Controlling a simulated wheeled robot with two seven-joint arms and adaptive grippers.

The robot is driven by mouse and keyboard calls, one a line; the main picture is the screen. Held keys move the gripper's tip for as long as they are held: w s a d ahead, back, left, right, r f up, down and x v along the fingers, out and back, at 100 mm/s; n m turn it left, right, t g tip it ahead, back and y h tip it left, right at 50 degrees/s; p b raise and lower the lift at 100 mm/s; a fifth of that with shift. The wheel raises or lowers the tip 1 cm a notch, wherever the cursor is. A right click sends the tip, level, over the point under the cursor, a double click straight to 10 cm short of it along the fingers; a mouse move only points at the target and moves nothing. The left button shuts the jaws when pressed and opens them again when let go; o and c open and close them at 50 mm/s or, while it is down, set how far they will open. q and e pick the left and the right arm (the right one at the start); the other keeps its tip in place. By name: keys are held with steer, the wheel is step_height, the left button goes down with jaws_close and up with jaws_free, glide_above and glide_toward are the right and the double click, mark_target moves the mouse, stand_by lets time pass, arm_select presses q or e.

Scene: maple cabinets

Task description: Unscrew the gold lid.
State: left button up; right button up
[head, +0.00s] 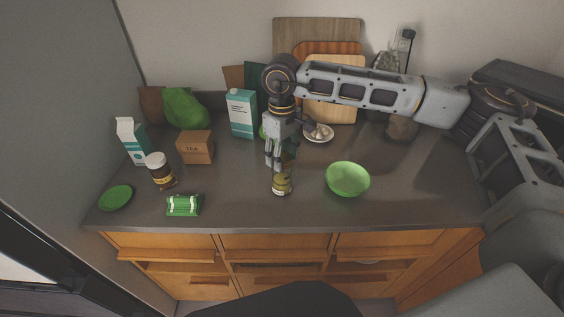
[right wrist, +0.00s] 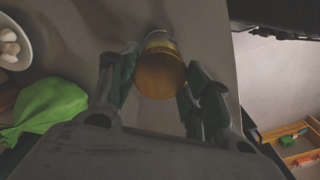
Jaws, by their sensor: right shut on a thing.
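A small jar (head: 282,187) with an olive-green body stands upright on the grey counter near its front edge. Its gold lid (right wrist: 160,76) faces the camera in the right wrist view, with part of the jar body (right wrist: 160,43) showing beyond it. My right gripper (head: 275,165) reaches down to the jar's top from above. The lid appears to sit on the jar; the thread is hidden. My left gripper is in neither view.
A green bowl (head: 348,179) stands close right of the jar. A green packet (head: 184,205), a brown jar with a white lid (head: 160,170), a tea box (head: 196,147) and a teal carton (head: 242,113) stand left. A white bowl (head: 318,133) is behind.

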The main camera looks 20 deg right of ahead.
steer(key=shift+n+b, duration=0.7)
steer(key=shift+n, duration=1.1)
steer(key=o, duration=1)
steer(key=shift+o, duration=0.2)
steer(key=shift+r, duration=4.05)
